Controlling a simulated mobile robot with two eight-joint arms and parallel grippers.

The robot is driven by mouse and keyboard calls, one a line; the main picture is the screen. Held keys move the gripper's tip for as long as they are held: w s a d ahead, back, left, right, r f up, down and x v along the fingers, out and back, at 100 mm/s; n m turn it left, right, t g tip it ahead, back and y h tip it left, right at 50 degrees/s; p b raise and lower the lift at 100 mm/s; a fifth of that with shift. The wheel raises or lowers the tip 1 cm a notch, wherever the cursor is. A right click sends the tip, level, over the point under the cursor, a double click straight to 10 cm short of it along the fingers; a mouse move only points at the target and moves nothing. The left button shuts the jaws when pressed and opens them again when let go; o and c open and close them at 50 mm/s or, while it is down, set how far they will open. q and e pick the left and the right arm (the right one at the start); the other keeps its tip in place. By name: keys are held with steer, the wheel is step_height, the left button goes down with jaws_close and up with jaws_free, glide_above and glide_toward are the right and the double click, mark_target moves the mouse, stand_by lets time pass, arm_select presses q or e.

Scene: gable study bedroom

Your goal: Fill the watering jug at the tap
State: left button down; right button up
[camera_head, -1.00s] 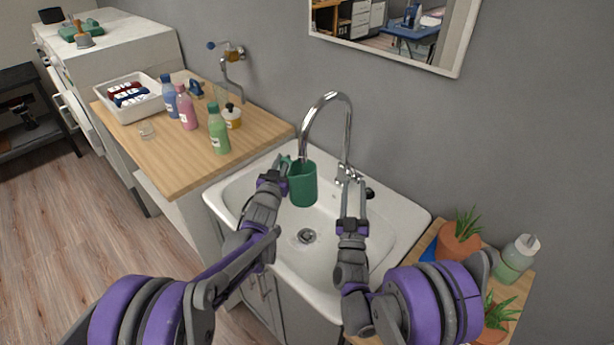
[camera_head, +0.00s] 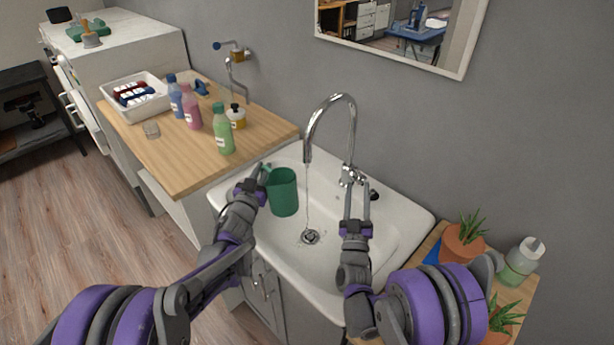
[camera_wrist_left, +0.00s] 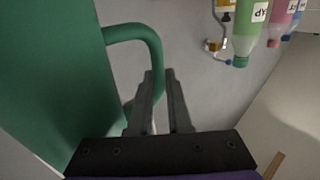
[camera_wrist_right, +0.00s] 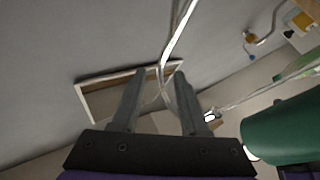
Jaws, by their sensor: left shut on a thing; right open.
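The green watering jug (camera_head: 284,193) is upright over the left part of the white sink (camera_head: 385,240). My left gripper (camera_head: 262,178) is shut on its handle, which shows in the left wrist view (camera_wrist_left: 150,42). The chrome tap (camera_head: 351,125) arches over the sink. A thin water stream (camera_head: 307,200) falls from its spout to the drain (camera_head: 310,237), just right of the jug. My right gripper (camera_head: 357,192) is open by the tap's base and lever (camera_head: 352,176); contact is unclear. The jug's water level is hidden.
Left of the sink, a wooden counter (camera_head: 185,160) holds several bottles, including a green one (camera_head: 221,130), and a white tray (camera_head: 112,92). At right, potted plants (camera_head: 463,240) and a soap bottle (camera_head: 522,262) stand near my right arm. A mirror (camera_head: 465,40) hangs above.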

mark_target(359, 175)
steer(key=shift+w+d, duration=0.1)
steer(key=shift+d, duration=0.15)
steer(key=c, duration=0.3)
steer(key=shift+s+a+n+y, duration=0.15)
steer(key=shift+n+y, duration=0.25)
steer(key=shift+n, duration=0.4)
steer(key=shift+c, duration=1.4)
steer(key=shift+s+r+n+y, duration=0.1)
steer(key=shift+s+n+y, duration=0.15)
steer(key=shift+n, duration=0.35)
steer(key=shift+s+n+y, duration=0.15)
steer(key=shift+n+y, duration=0.2)
steer(key=shift+n, duration=0.25)
jaws_close()
steer(key=s+f+n+g+y, duration=0.3)
steer(key=s+n+y, duration=0.2)
steer(key=n, duration=1.2)
steer(key=w+r+n, duration=0.1)
steer(key=w+r, duration=0.1)
steer(key=w, duration=0.9)
steer(key=shift+w+r+y, duration=0.15)
steer(key=shift+w+y, duration=0.2)
steer(key=shift+y, duration=0.05)
